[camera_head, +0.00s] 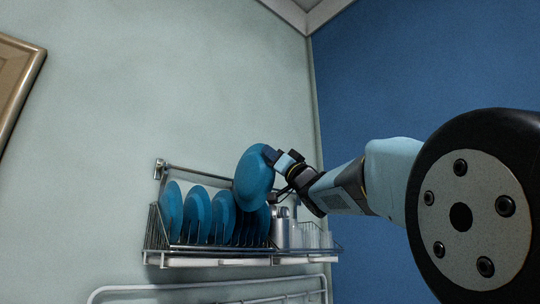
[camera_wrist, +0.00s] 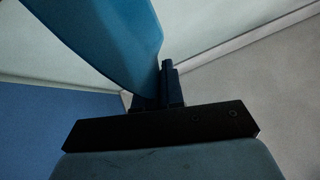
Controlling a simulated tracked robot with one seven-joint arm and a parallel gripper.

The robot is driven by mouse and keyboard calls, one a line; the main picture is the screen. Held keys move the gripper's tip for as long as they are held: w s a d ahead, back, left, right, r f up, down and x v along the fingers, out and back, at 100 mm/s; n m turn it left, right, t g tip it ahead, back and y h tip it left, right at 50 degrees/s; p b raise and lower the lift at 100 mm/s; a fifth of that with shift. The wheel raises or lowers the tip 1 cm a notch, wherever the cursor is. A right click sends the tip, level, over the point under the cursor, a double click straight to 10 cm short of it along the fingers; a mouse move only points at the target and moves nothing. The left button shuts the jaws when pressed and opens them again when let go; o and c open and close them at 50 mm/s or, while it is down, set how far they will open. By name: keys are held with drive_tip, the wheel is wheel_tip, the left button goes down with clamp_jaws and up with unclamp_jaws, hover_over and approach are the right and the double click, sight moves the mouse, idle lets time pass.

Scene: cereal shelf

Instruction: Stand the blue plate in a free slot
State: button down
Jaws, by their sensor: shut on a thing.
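A blue plate (camera_head: 253,178) is held by my gripper (camera_head: 272,155), which is shut on the plate's upper right edge. The plate is roughly upright, above the right part of the dish rack (camera_head: 180,250). In the wrist view the held plate (camera_wrist: 105,35) rises from between the fingers (camera_wrist: 160,90). Whether the held plate touches the rack cannot be told.
Metallic cups and clear glasses (camera_head: 312,235) stand at the rack's right end. A rail (camera_head: 205,174) runs along the wall behind the plates. A white rail frame (camera_head: 200,290) is below. The wall above the rack is clear.

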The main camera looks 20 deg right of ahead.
drive_tip(key=w+a, duration=0.3)
drive_tip(key=w, duration=0.8)
drive_tip(key=w+a+f, duration=0.1)
drive_tip(key=w+a, duration=0.3)
drive_tip(key=w, duration=0.7)
drive_tip(key=shift+f, duration=0.2)
idle(0.8)
drive_tip(key=shift+a+f, duration=0.1)
drive_tip(key=shift+f, duration=0.15)
idle(0.4)
drive_tip(key=shift+f, duration=0.9)
drive_tip(key=shift+r, duration=0.15)
